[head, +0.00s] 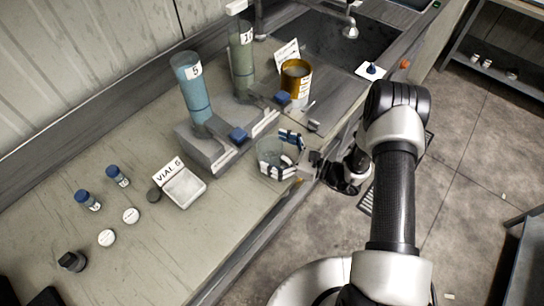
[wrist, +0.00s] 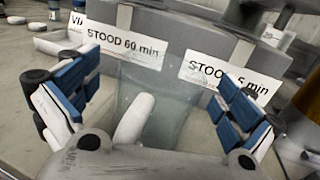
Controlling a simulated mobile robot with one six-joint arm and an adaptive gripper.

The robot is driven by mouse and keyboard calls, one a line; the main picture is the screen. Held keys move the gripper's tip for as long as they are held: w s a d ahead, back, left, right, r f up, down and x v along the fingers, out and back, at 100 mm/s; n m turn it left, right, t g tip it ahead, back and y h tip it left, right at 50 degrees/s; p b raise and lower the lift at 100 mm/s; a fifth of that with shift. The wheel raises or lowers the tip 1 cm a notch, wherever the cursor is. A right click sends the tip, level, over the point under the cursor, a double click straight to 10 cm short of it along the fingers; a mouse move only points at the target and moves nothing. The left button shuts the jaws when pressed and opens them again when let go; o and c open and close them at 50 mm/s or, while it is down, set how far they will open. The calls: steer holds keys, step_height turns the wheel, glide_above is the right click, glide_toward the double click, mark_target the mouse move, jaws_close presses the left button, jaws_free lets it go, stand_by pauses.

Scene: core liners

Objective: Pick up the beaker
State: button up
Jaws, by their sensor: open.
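The beaker (head: 265,150) is a clear glass vessel standing upright on the bench near its front edge, in front of the grey stand. My gripper (head: 283,156) is open, with one finger on each side of the beaker. In the wrist view the beaker (wrist: 172,125) shows faintly between the blue-padded fingers of my gripper (wrist: 158,88). I cannot tell whether either finger touches the glass. A pale rounded shape (wrist: 133,118) shows at the beaker's left; I cannot tell what it is.
Behind the beaker stands a grey stand (head: 205,150) with a blue cylinder (head: 192,88) and a greenish cylinder (head: 242,65). An amber jar (head: 295,82) stands farther back by the sink (head: 345,50). A white tray (head: 184,187) lies left; bare bench (head: 170,250) is in front.

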steer(key=c, duration=1.2)
steer(key=shift+o, duration=0.2)
steer(key=shift+r, duration=0.1)
